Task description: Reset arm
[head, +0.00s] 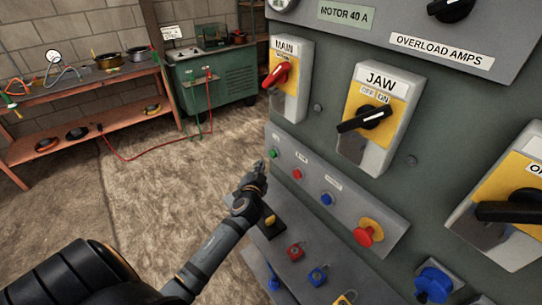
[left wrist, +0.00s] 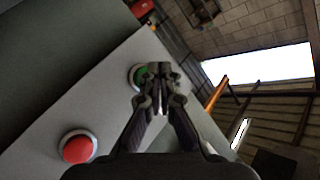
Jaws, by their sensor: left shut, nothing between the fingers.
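My left gripper (head: 258,172) reaches in from the lower left of the head view and is at the left edge of the panel's button row. In the left wrist view its fingers (left wrist: 159,72) are shut with nothing between them. They are in front of a green button (left wrist: 138,76) and partly cover it; I cannot tell whether they touch it. The green button also shows in the head view (head: 274,154), just right of the fingertips. A red button (left wrist: 77,147) is at the lower left of the wrist view. My right gripper is not in view.
The grey control panel (head: 318,107) fills the right side, with the MAIN switch (head: 281,75), the JAW switch (head: 366,118) and a red emergency button (head: 368,232). Padlocks (head: 318,275) sit below. A green cabinet (head: 212,85) and a shelf (head: 75,90) stand behind. The floor at left is open.

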